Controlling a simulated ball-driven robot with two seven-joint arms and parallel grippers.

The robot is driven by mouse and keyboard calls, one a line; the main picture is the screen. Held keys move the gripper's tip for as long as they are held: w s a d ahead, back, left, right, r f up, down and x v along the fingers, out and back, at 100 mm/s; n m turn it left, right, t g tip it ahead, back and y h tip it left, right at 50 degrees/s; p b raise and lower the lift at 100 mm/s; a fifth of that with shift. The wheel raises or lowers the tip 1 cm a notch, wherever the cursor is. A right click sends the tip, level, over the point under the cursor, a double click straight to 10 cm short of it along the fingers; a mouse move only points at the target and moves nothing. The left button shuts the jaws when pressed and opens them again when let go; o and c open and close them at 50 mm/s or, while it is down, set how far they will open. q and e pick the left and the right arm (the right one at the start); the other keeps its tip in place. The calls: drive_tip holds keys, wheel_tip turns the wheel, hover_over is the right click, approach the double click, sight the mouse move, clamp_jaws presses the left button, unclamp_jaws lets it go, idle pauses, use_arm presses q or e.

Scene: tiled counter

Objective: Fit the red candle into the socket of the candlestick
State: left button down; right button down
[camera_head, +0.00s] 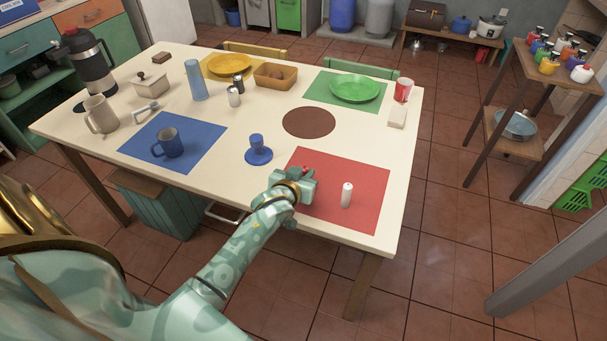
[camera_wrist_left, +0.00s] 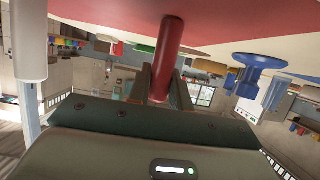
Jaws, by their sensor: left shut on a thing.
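My left gripper (camera_head: 303,177) is shut on the red candle, over the near-left part of the red placemat (camera_head: 368,178). In the left wrist view the red candle (camera_wrist_left: 167,50) stands out between the two fingers (camera_wrist_left: 163,88); in the head view the gripper hides most of it. I cannot tell whether it touches the mat. The blue candlestick (camera_head: 258,155) stands upright on the bare table, left of the gripper and apart from it. It also shows in the left wrist view (camera_wrist_left: 258,63), on the right. My right gripper is out of view.
A white candle (camera_head: 347,194) stands on the red placemat, right of the gripper. A blue mug (camera_head: 168,143) is on the blue placemat (camera_head: 206,132). A brown round mat (camera_head: 309,122) lies behind the candlestick. The table around the candlestick is clear.

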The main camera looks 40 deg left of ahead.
use_arm(q)
drive_tip(key=shift+f, duration=0.15)
drive_tip(key=c, duration=1.4)
unclamp_jaws()
drive_tip(key=shift+c, duration=0.2)
drive_tip(key=shift+o, duration=0.8)
